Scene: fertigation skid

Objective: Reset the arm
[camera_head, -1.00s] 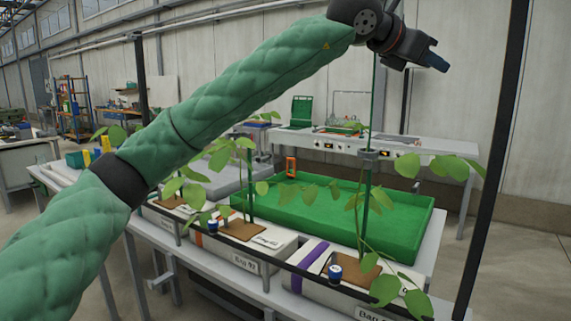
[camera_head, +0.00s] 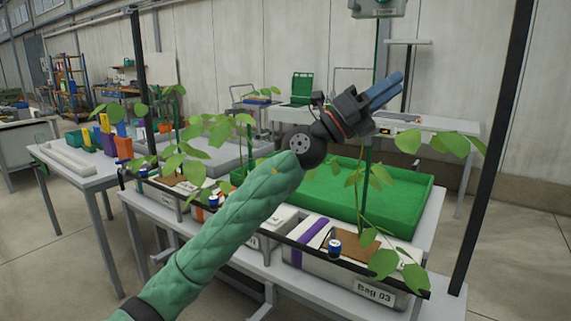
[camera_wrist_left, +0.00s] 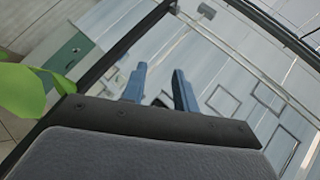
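My left arm, in a green quilted sleeve, comes up from the bottom of the head view. My left gripper (camera_head: 388,89) is held up above the green tray, pointing up and to the right. In the left wrist view its two blue fingers (camera_wrist_left: 160,84) stand apart with nothing between them, so it is open and empty. My right gripper does not show in either view.
Potted plants in white grow bags, one labelled Bag 03 (camera_head: 374,292), stand along the front bench. A green tray (camera_head: 415,185) lies behind them. Dark upright posts (camera_head: 492,150) frame the bench. A leaf (camera_wrist_left: 22,90) is close to the left wrist camera.

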